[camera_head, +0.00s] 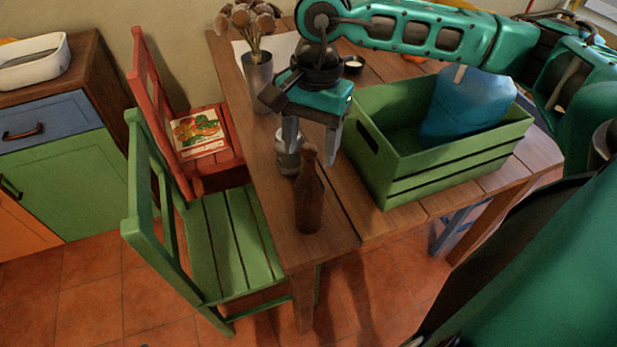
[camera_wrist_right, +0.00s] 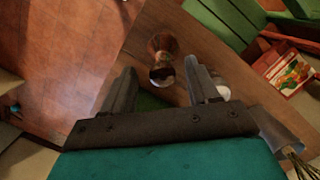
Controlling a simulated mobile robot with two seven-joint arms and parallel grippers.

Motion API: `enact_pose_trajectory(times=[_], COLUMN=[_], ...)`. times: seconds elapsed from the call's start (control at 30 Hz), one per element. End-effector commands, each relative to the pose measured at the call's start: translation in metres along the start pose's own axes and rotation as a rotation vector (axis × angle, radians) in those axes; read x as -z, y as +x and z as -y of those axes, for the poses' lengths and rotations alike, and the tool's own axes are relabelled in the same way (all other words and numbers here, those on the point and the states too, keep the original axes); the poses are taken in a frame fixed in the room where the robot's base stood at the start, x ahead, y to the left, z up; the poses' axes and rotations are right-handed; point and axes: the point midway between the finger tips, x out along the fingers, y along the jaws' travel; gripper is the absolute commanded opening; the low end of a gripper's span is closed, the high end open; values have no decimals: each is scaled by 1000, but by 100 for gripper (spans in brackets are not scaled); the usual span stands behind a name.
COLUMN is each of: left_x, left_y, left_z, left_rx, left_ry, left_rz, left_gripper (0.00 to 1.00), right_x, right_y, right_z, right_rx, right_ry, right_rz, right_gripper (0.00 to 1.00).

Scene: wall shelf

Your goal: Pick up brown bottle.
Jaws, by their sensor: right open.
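The brown bottle (camera_head: 309,200) stands upright near the front corner of the wooden table. My right gripper (camera_head: 312,146) is open, pointing down at the upper part of the bottle. Its fingers appear either side of the neck in the head view, but the depth gap is hard to judge. In the right wrist view the bottle (camera_wrist_right: 162,48) shows just ahead of and between the open fingertips of the right gripper (camera_wrist_right: 159,70). Nothing is held. My left gripper is not in view.
A glass jar (camera_head: 288,160) stands close behind the bottle, partly hidden by the gripper. A metal vase (camera_head: 258,80) is behind. Green (camera_head: 235,235) and red chairs (camera_head: 215,165) stand left.

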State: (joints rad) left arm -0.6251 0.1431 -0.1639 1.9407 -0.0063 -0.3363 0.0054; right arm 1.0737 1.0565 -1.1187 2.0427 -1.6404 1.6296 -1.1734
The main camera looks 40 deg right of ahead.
Motion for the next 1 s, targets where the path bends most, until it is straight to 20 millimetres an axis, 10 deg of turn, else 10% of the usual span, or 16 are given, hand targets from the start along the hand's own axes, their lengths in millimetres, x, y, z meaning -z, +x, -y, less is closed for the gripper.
enact_pose_trajectory(times=[0.53,1.0], left_x=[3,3], left_y=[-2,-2], left_z=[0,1], left_rx=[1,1], left_ry=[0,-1], left_rz=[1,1], left_gripper=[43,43], right_x=[1,1], right_y=[38,38], right_z=[2,2], right_rx=[0,0], right_ry=[1,1], right_rz=[2,2], right_gripper=[59,14])
